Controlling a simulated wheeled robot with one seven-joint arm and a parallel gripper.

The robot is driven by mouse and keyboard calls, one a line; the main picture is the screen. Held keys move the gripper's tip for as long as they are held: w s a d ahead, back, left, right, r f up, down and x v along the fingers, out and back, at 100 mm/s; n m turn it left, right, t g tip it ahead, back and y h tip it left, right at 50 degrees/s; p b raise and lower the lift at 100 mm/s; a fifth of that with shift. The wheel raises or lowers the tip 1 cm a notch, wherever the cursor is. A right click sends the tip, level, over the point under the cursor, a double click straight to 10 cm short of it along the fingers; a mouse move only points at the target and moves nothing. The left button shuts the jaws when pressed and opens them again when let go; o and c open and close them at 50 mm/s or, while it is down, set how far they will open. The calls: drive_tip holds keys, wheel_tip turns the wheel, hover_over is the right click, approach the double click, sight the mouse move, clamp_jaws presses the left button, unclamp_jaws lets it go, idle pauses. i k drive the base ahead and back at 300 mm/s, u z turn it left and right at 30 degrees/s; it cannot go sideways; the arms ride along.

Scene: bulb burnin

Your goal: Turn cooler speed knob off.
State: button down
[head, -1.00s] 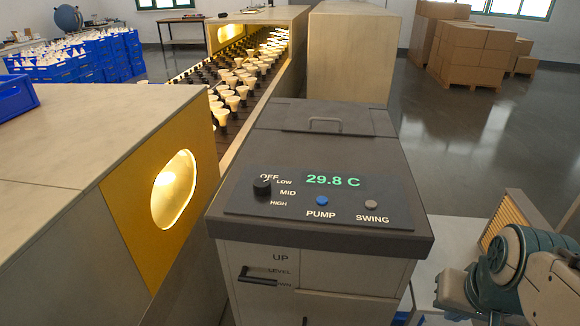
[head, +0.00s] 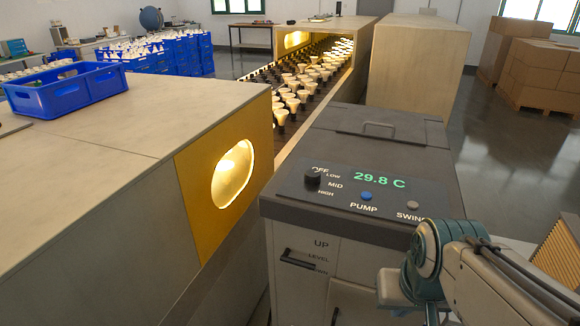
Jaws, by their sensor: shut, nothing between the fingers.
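The cooler (head: 285,209) is a grey cabinet with a dark top, right of centre in the head view. Its black speed knob (head: 312,178) sits at the left end of the control panel, beside the labels OFF, LOW, MID and HIGH. The knob's pointer is too small to read for certain. A green display (head: 378,181) reads 29.8 C. My arm shows at the lower right, in front of the cooler's right front corner and apart from the knob. My gripper itself is not visible.
A blue PUMP button (head: 366,196) and a grey SWING button (head: 413,205) share the panel. A long bench (head: 110,150) with a glowing round opening (head: 233,174) stands left of the cooler. Cardboard boxes (head: 535,75) stand at the back right, with bare floor before them.

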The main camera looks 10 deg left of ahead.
sight(313, 176)
drive_tip(key=u, duration=0.55)
drive_tip(key=k, duration=0.4)
drive_tip(key=u, duration=0.65)
drive_tip(key=i, duration=0.95)
drive_tip(key=z, duration=0.55)
